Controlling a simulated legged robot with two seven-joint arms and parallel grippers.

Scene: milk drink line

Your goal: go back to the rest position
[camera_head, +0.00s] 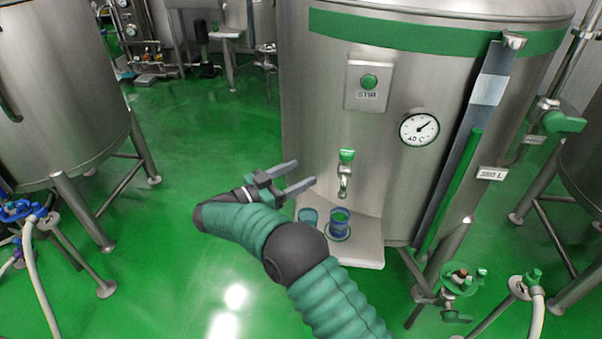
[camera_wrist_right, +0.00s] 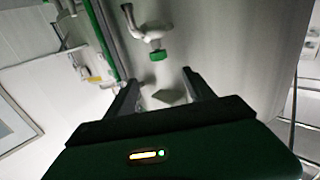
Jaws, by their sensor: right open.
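My right gripper (camera_head: 304,176) is open and empty. In the head view it is held in the air left of the tap, in front of the steel tank (camera_head: 310,100). The right wrist view shows its two fingers (camera_wrist_right: 163,88) apart with nothing between them. My green right arm comes up from the bottom of the head view. A tap (camera_head: 344,180) with a green top sticks out of the tank; it also shows in the right wrist view (camera_wrist_right: 150,38). My left gripper is not in view.
A small steel shelf (camera_head: 365,248) below the tap carries a blue cup (camera_head: 340,222) and another cup (camera_head: 308,216). The tank has a green STIR button (camera_head: 369,82) and a dial (camera_head: 419,129). Another tank (camera_head: 60,100) stands at left. Green floor (camera_head: 190,150) between them is clear.

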